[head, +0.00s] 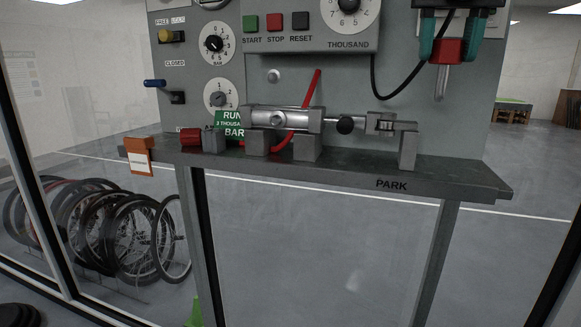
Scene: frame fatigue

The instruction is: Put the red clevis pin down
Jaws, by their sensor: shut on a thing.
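My gripper (448,53), with teal fingers, is at the upper right in the head view. It is shut on the red clevis pin (448,46), with one finger on each side of the red head. The pin's silver shank (440,83) points down and looks nearly upright. The pin shows above and to the right of the metal cylinder and clevis assembly (285,118) on the grey shelf (350,167). The shank's lower end appears clear of the shelf and of the assembly.
A grey upright block (408,150) stands near the shelf's right end, above the word PARK. A red block (190,138) sits at the left. A black cable (400,92) loops left of my gripper. The shelf's far right end looks bare. Bicycle wheels (130,235) stand behind, lower left.

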